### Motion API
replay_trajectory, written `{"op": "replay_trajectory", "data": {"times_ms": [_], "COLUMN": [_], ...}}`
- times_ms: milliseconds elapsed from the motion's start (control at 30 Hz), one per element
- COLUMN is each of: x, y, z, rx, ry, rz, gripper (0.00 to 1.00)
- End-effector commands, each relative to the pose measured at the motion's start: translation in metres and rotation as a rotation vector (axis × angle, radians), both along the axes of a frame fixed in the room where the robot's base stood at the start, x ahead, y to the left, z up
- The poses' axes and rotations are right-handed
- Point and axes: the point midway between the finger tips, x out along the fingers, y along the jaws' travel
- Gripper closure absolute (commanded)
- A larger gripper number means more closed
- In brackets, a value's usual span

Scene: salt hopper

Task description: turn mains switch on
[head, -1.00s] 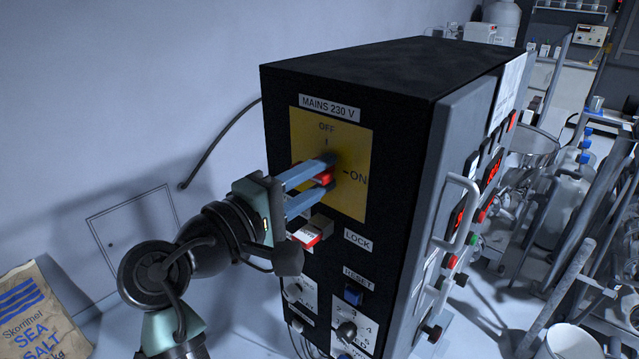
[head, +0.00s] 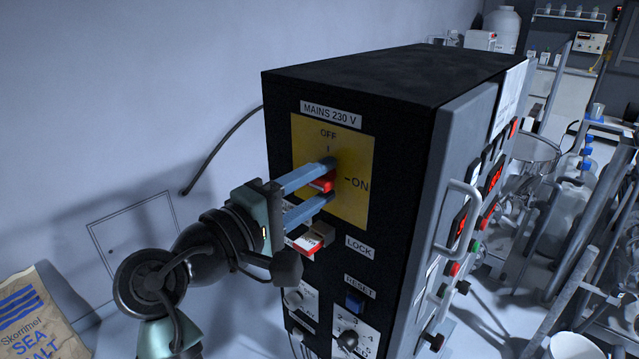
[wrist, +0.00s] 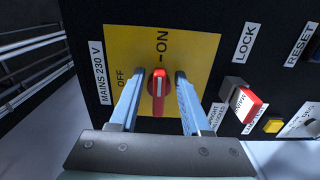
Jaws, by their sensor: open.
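The mains switch is a red rotary handle (wrist: 158,88) on a yellow plate (wrist: 122,50) marked OFF and ON. In the wrist view the handle lies lengthwise in line with the ON mark, with a white line along it. In the head view the handle (head: 322,183) shows partly between my fingers. My gripper (wrist: 157,82) is open, with one blue-grey finger on each side of the handle. In the wrist view there is a gap between the handle and each finger. In the head view my gripper (head: 328,182) reaches in from the left, its fingertips near the plate.
A red and white tag or lever (head: 310,240) sits just below my gripper, beside the LOCK label (head: 358,247). A blue reset button (head: 354,302) and a knob (head: 347,340) are lower on the black cabinet (head: 380,85). A salt bag (head: 28,315) stands at lower left.

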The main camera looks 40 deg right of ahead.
Motion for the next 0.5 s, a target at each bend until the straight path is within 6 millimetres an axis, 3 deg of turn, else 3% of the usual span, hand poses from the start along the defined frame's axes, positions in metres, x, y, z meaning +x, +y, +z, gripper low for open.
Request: {"op": "replay_trajectory", "data": {"times_ms": [167,500], "x": [-0.001,-0.006], "y": [0.027,0.1], "z": [-0.003,-0.003], "rx": [0.0,0.0], "ry": [-0.003,-0.001], "rz": [0.006,0.006], "gripper": [0.53,0.53]}}
